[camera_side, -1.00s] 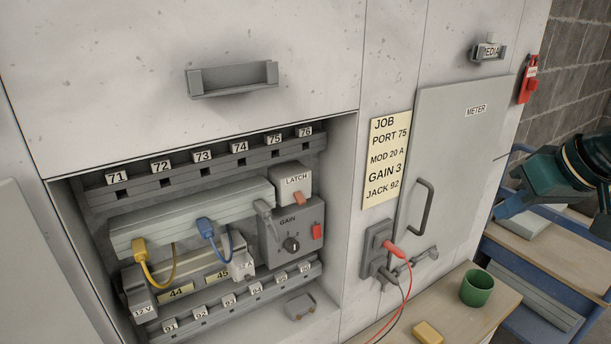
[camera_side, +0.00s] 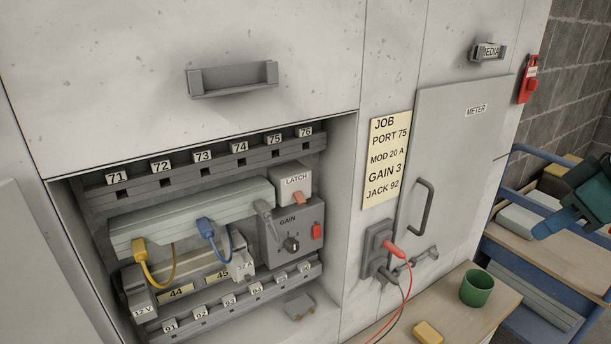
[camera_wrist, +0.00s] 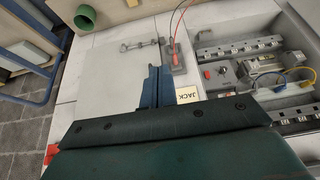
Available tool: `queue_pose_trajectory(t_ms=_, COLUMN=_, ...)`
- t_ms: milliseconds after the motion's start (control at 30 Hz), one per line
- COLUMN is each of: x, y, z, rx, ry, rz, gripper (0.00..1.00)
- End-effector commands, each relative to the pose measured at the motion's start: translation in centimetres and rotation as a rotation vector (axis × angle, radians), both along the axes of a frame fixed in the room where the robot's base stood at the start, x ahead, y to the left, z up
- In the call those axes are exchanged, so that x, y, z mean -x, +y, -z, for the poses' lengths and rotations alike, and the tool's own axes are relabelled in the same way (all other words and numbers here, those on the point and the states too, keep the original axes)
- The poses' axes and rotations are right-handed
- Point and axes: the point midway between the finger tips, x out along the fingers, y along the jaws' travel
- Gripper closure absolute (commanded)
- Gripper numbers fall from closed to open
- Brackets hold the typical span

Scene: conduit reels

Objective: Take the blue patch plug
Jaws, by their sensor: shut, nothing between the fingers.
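The blue patch plug (camera_side: 205,226) sits at the front edge of a pale grey bar in the open bay, with a blue cable looping down to the right from it. A blue cable also shows small in the wrist view (camera_wrist: 265,79). My gripper (camera_side: 543,225) is at the far right of the side view, well away from the plug and outside the bay. In the wrist view its two blue fingers (camera_wrist: 157,75) are together, with nothing seen between them.
A yellow plug (camera_side: 139,248) with its cable is left of the blue one. A gain box (camera_side: 290,230) stands to the right. A meter socket with a red lead (camera_side: 395,250), a green cup (camera_side: 477,288) and a yellow block (camera_side: 428,332) lie between bay and gripper.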

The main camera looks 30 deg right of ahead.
Motion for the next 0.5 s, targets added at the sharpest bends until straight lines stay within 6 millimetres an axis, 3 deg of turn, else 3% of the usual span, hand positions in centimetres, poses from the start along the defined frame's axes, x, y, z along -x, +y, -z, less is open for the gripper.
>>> queue_pose_trajectory(t_ms=67, x=0.0, y=0.0, z=0.0, rx=0.000, ry=0.000, rz=0.000, gripper=0.98)
queue_pose_trajectory(t_ms=233, x=-0.3, y=0.1, z=-0.2, rx=0.000, ry=-0.002, rz=0.001, gripper=0.65)
queue_pose_trajectory(t_ms=500, x=-3.7, y=0.7, z=-1.6, rx=-0.004, ry=-0.020, rz=0.012, gripper=0.65)
